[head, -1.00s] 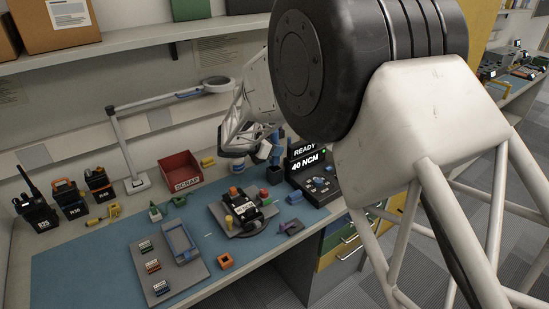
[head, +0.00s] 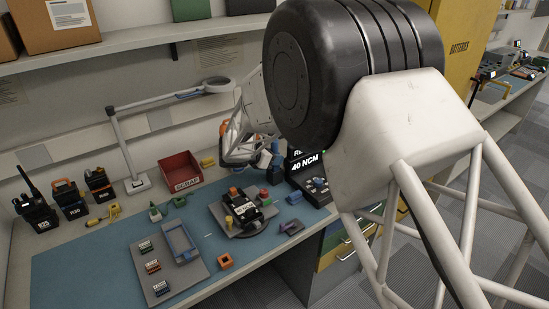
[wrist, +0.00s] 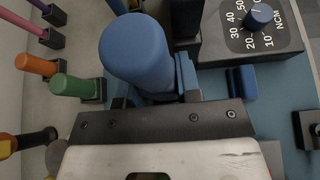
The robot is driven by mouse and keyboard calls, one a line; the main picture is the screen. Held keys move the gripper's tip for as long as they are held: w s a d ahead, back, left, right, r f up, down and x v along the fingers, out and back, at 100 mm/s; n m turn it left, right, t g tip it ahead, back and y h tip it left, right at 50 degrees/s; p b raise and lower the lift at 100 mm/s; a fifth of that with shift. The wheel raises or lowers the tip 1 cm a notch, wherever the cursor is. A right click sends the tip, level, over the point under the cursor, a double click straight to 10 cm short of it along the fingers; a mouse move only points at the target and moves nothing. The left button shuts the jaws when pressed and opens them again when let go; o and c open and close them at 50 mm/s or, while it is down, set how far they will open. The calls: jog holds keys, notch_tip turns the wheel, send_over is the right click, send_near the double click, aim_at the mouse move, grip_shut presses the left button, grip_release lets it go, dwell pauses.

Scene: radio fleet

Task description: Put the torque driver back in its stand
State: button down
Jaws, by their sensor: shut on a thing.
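The torque driver (wrist: 137,52) has a thick blue round handle and fills the upper middle of the wrist view. My gripper (wrist: 155,95) is shut on it, with its fingers on either side of the handle. In the head view the blue driver (head: 275,150) shows upright beside the torque controller, partly covered by my arm. The driver's dark stand (head: 274,174) shows just below it. Whether the driver's tip is inside the stand or above it cannot be told. The tip is hidden in the wrist view.
The torque controller (wrist: 252,27) with its dial stands close on the right. Several coloured handles, including a green one (wrist: 76,86), sit in dark holders on the left.

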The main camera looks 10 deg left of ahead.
jog(key=shift+f, duration=0.15)
jog(key=c, duration=0.8)
grip_release()
jog(key=shift+s+a+r, duration=0.3)
jog(key=shift+a+r, duration=0.05)
jog(key=shift+r, duration=0.05)
jog(key=v, duration=1.1)
jog(key=shift+d, duration=0.1)
